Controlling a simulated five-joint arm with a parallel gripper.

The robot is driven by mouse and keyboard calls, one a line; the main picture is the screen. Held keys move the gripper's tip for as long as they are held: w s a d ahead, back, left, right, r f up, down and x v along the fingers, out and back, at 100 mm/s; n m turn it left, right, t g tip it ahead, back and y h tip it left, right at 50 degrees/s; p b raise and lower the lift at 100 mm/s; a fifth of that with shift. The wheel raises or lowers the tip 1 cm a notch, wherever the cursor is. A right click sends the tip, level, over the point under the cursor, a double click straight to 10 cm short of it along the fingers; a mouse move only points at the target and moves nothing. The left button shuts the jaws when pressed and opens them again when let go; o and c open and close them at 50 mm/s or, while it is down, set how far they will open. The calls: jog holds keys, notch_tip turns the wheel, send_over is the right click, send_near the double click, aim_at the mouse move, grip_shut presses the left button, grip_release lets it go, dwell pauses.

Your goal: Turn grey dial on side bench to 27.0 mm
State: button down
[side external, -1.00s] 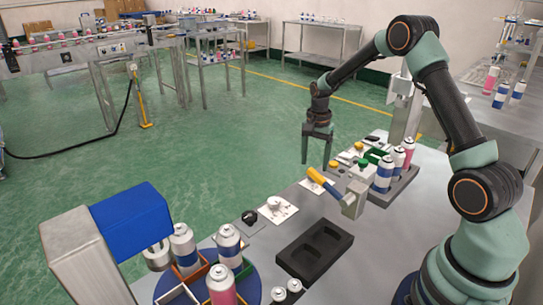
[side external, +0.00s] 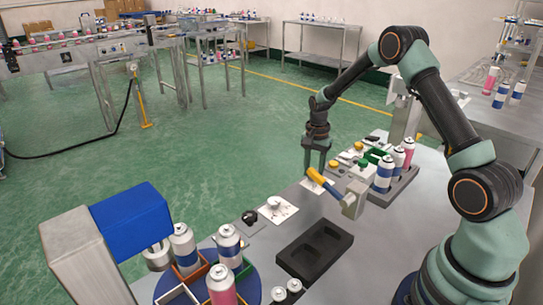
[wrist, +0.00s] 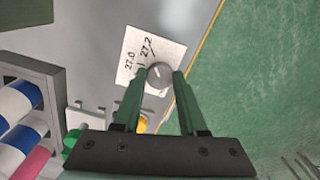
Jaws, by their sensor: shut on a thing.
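The grey dial (wrist: 159,75) sits on a white plate (wrist: 140,48) with the marks 27.0 and 27.2, near the bench edge. In the wrist view the 27.0 mark is at the left of the plate and the 27.2 mark is nearer its middle. My gripper (wrist: 159,82) is shut on the dial, one green finger on each side. In the side view my gripper (side external: 316,173) points down at a white plate (side external: 322,186), and the dial there is hidden by the fingers. I cannot tell which mark the dial points to.
A rack of cans (side external: 401,184), a black tray (side external: 316,250) and another white plate with a knob (side external: 276,208) are on the bench (side external: 258,247). Green floor lies beyond the edge.

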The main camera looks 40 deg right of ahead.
jog(key=n, duration=0.5)
jog(key=shift+n, duration=2.4)
jog(key=shift+c, duration=2.3)
grip_release()
notch_tip(320, 180, up, 12)
